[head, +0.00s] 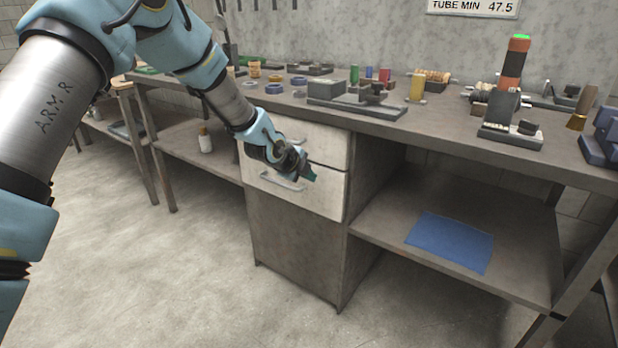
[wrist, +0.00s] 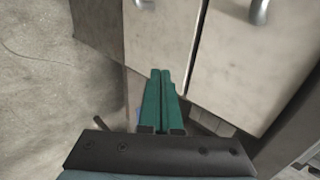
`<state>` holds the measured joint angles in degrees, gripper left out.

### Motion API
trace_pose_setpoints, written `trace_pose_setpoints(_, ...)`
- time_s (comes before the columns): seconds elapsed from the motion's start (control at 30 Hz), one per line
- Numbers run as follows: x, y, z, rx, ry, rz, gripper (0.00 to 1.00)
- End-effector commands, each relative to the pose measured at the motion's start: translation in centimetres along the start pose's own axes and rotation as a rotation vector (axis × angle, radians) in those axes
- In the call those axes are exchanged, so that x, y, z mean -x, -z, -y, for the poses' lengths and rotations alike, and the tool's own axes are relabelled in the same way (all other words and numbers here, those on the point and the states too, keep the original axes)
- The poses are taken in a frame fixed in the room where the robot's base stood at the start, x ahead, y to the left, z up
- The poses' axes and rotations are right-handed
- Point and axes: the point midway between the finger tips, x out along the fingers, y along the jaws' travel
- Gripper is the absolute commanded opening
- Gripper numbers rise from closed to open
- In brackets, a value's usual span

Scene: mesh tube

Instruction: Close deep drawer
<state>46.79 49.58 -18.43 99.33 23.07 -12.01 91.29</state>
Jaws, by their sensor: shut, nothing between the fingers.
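The drawer unit under the bench has two pale fronts with bar handles. The upper front (head: 318,143) and the lower, deeper-set front (head: 325,202) look close to flush with the cabinet; a small gap at either is hard to judge. My gripper (head: 311,175) is shut and empty, in front of the right part of the lower front, close to the seam between the two. In the wrist view, the teal fingertips (wrist: 160,75) lie together over the edge of the lower front (wrist: 160,40), with the upper front (wrist: 245,60) to the right. Contact cannot be told.
A plain brown panel (head: 295,250) lies below the drawers. To the right, an open shelf (head: 385,215) holds a blue mat (head: 450,242). The benchtop (head: 440,130) above carries tools and small parts. The floor (head: 170,275) in front is clear.

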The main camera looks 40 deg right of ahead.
Motion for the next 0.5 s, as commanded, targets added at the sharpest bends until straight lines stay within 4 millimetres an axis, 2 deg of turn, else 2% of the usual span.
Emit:
trace_pose_setpoints(0.27, 2.7, -0.1, 0.1, 0.000, 0.001, 0.001, 0.00)
trace_pose_setpoints(0.5, 6.2, -0.1, 0.1, 0.000, 0.002, 0.002, 0.00)
